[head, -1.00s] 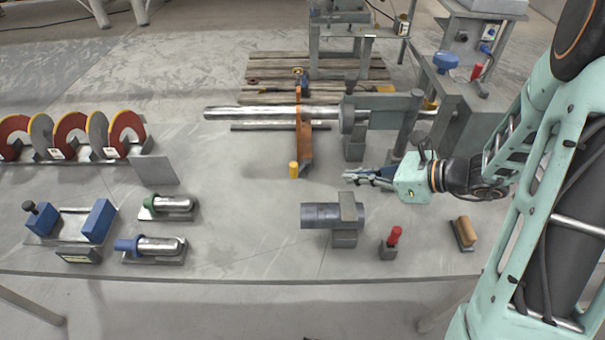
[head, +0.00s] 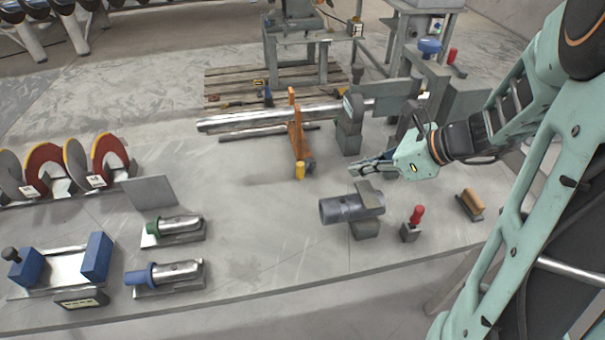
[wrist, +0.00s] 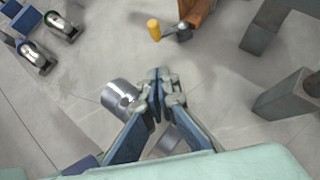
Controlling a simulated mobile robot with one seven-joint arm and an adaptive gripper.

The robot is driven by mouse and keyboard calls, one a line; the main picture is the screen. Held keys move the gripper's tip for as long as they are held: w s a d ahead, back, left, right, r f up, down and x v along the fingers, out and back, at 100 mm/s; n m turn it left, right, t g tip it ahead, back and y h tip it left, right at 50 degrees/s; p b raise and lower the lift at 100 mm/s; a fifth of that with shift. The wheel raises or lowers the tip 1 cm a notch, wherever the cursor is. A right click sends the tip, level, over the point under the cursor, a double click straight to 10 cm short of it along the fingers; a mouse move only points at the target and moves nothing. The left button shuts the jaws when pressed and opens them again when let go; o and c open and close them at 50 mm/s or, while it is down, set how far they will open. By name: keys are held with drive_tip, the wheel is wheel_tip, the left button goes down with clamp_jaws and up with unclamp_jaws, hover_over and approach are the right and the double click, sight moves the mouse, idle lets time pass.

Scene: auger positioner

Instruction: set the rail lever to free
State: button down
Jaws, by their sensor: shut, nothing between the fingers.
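A small lever with a yellow knob (head: 300,170) sits at the foot of the upright orange plate (head: 296,130), which stands across a long shiny rail (head: 240,121). I take it for the rail lever. The yellow knob also shows at the top of the wrist view (wrist: 154,29), on a dark arm beside the orange plate (wrist: 197,11). My gripper (head: 354,167) is shut and empty, to the right of the knob and apart from it. In the wrist view its fingertips (wrist: 160,76) meet below the knob, above the table.
A grey cylinder on a block (head: 340,208) lies in front of my gripper, with a red-handled piece (head: 415,216) to its right. Grey posts and a block (head: 350,128) stand behind.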

drive_tip(key=b+x, duration=0.2)
drive_tip(key=x, duration=0.7)
drive_tip(key=shift+s, duration=0.1)
drive_tip(key=w+a, duration=0.1)
drive_tip(key=a, duration=0.2)
drive_tip(key=shift+w+f, duration=0.2)
drive_tip(key=shift+w, duration=0.2)
drive_tip(key=shift+w+a, duration=0.3)
drive_tip(key=shift+a, duration=0.25)
